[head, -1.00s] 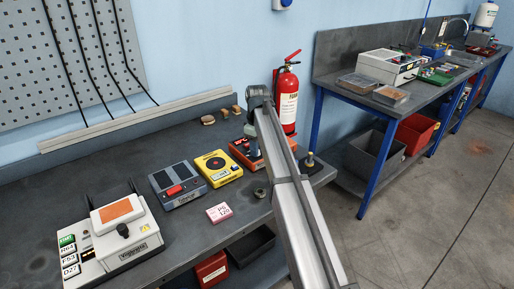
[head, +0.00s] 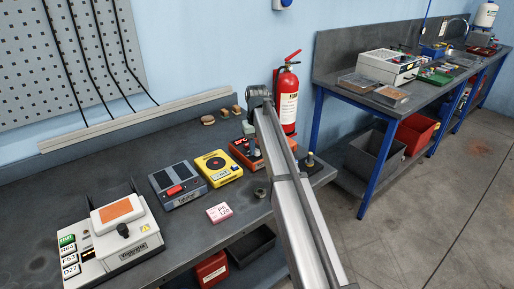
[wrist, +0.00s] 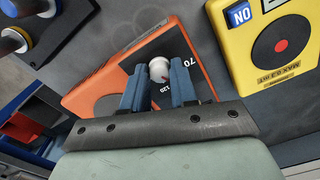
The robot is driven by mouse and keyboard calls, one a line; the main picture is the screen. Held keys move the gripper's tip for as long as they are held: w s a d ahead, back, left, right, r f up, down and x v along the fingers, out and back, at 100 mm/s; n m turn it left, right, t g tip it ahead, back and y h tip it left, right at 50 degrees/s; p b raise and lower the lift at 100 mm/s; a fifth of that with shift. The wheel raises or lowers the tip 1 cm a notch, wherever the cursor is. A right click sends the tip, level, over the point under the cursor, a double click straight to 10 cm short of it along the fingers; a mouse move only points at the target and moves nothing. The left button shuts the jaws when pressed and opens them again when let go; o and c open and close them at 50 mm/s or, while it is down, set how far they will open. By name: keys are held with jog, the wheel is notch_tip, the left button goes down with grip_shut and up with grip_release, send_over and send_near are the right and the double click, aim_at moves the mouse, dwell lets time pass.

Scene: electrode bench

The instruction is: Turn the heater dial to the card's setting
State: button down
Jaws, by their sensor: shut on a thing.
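The orange heater (head: 238,151) stands on the dark bench, partly hidden behind my arm in the head view. In the wrist view the heater (wrist: 85,95) has a black panel with the white dial (wrist: 159,69) on it. The dial has a red mark; the numbers 70 and 120 show beside it. My gripper (wrist: 160,80) has its blue fingers on either side of the dial and is shut on it. The pink-edged card (head: 219,212) lies at the bench's front and seems to read "PG 120".
A yellow device (head: 217,168) stands close left of the heater, with a grey device (head: 177,184) beyond it. A white device (head: 110,245) is at the front left. A red fire extinguisher (head: 288,95) is behind my arm. A small dark ring-like part (head: 260,193) lies near the card.

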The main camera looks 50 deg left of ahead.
aim_at(257, 150)
jog(key=m, duration=0.4)
jog(key=shift+m, duration=0.4)
jog(key=m, duration=0.4)
jog(key=shift+w, duration=0.1)
jog(key=c, duration=0.9)
grip_release()
notch_tip(257, 150, up, 14)
jog(key=shift+f, duration=0.1)
dwell(0.5)
